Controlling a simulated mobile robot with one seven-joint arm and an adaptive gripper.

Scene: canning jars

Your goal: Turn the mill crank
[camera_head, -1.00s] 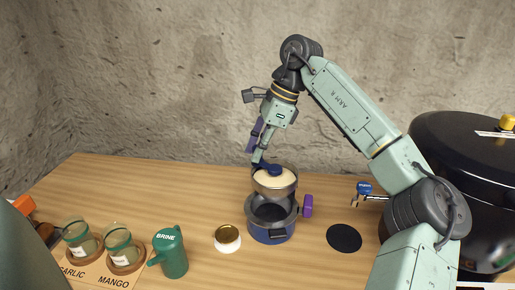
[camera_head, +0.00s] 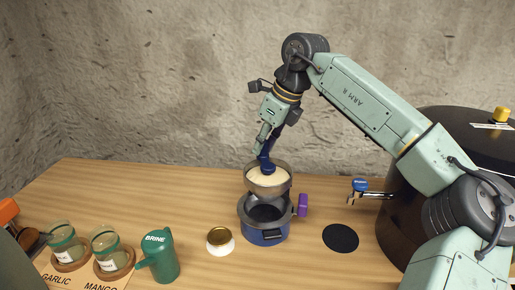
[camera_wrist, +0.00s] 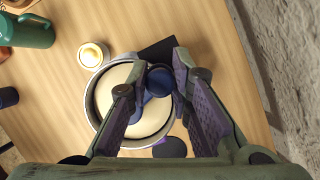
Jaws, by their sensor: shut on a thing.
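The mill (camera_head: 268,189) is a metal bowl of pale cream food set over a dark blue pot (camera_head: 266,234) on the table. Its dark blue crank rises from the food; the crank knob (camera_wrist: 159,79) shows between my fingers in the wrist view. My gripper (camera_head: 264,157) is shut on this knob, at the back of the bowl in the head view. In the wrist view my gripper (camera_wrist: 160,68) is over the right part of the bowl (camera_wrist: 92,101). The crank's lower end is partly hidden by my fingers.
Two glass jars stand on a labelled board at far left. A black disc (camera_head: 341,238) and a large black canner (camera_head: 470,130) are to the right.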

